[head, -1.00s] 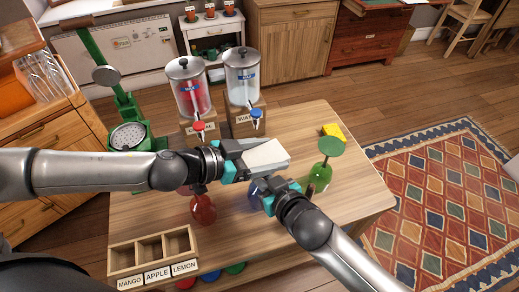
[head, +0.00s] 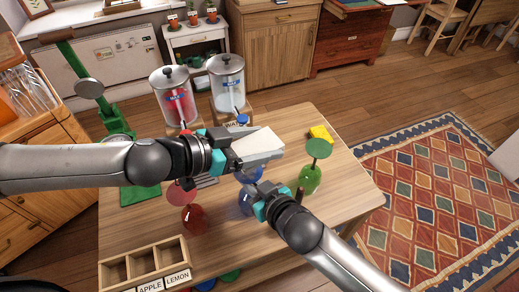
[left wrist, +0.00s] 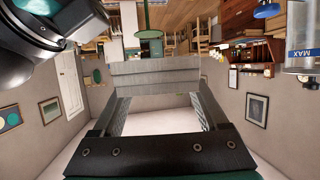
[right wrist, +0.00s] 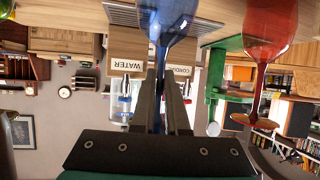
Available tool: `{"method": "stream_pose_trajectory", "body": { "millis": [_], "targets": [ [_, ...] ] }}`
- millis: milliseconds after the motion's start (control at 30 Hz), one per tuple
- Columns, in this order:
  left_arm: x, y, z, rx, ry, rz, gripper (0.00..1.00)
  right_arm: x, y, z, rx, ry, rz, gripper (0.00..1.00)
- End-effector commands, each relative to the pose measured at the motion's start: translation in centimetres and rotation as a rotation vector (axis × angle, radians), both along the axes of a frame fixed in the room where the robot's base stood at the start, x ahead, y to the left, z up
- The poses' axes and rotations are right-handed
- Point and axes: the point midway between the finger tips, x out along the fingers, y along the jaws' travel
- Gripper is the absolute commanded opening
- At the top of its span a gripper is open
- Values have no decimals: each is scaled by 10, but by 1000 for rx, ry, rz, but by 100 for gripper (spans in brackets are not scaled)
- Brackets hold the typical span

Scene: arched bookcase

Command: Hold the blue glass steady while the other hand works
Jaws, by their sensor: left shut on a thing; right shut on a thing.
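The blue glass (head: 246,203) stands upside down on the table, bowl down. Its foot shows just below my left gripper. My right gripper (head: 258,194) is shut on its stem; the right wrist view shows the blue bowl (right wrist: 168,18) and the stem between the fingers (right wrist: 160,95). My left gripper (head: 248,148) is above and behind, shut on a grey and white thing (head: 262,143) whose nature I cannot tell. In the left wrist view a grey bar (left wrist: 158,76) spans between its fingers.
An upside-down red glass (head: 194,218) stands to the left, a green one (head: 310,180) to the right. Two drink dispensers (head: 175,98) (head: 227,85) stand behind. A labelled wooden tray (head: 115,273) is front left, a yellow block (head: 321,133) back right. The table's right front is clear.

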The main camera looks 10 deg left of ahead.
Motion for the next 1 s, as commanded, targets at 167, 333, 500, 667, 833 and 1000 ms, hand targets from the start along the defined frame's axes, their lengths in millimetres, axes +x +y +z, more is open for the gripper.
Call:
{"method": "stream_pose_trajectory", "body": {
  "millis": [167, 333, 500, 667, 833, 1000],
  "targets": [
    [0, 0, 10, 1, -1, 0, 23, 0, 0, 0, 0, 0, 0, 0],
    [0, 0, 10, 1, 0, 0, 23, 0, 0, 0, 0, 0, 0, 0],
    [0, 0, 13, 1, -1, -1, 23, 0, 0, 0, 0, 0, 0, 0],
    [0, 0, 27, 0, -3, -1, 23, 0, 0, 0, 0, 0, 0, 0],
    [0, 0, 38, 1, -1, -1, 23, 0, 0, 0, 0, 0, 0, 0],
    [0, 0, 40, 1, 0, 0, 23, 0, 0, 0, 0, 0, 0, 0]
  ]
}}
